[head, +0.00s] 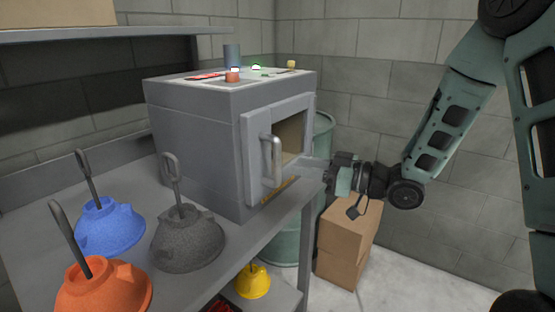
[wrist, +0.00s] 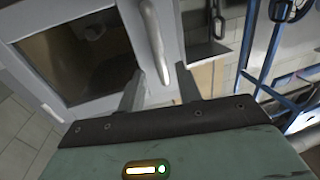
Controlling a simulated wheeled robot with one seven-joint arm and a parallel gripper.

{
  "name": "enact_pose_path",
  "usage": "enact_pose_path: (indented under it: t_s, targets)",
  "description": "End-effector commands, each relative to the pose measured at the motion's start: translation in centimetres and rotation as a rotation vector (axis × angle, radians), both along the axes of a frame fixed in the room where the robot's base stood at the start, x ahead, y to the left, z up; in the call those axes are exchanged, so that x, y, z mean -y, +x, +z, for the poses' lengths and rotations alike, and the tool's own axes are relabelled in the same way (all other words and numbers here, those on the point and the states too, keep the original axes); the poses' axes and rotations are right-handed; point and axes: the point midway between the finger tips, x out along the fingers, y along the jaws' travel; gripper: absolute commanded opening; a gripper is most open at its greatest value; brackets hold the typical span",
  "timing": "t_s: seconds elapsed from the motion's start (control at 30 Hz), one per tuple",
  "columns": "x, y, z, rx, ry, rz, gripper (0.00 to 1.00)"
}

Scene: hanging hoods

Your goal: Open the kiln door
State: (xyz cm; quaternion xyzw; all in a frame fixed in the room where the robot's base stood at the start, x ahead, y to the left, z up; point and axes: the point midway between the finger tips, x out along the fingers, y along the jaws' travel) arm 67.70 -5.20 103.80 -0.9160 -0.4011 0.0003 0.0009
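The grey kiln (head: 195,135) stands on a metal bench. Its door (head: 253,150) faces right, has a window with a tan inside, and looks shut or nearly so. A curved metal handle (head: 274,160) stands out from the door. It also shows in the wrist view (wrist: 154,40), beside the dark window (wrist: 75,55). My gripper (head: 314,164) is right of the handle with a gap in the head view. In the wrist view its fingers (wrist: 160,88) are apart, with the handle's near end lined up between them. I see no contact.
Blue (head: 108,228), grey (head: 188,240) and orange (head: 105,288) hoods sit on the bench left of the kiln. A green barrel (head: 322,135) and cardboard boxes (head: 346,240) stand behind and below my gripper. Small items lie on the kiln top.

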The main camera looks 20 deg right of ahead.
Motion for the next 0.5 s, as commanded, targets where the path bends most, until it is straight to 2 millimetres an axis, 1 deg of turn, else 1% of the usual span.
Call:
enact_pose_path:
  t_s: [0.03, 0.23, 0.4, 0.5]
  targets:
    - [-1.0, 0.7, 0.1, 0.001, 0.002, 0.005, 0.35]
    - [-3.6, 3.1, 0.1, -0.001, 0.001, 0.002, 0.35]
    - [-4.8, 4.4, 0.1, 0.000, 0.000, 0.001, 0.35]
    - [-5.1, 4.8, 0.0, 0.000, 0.000, -0.001, 0.35]
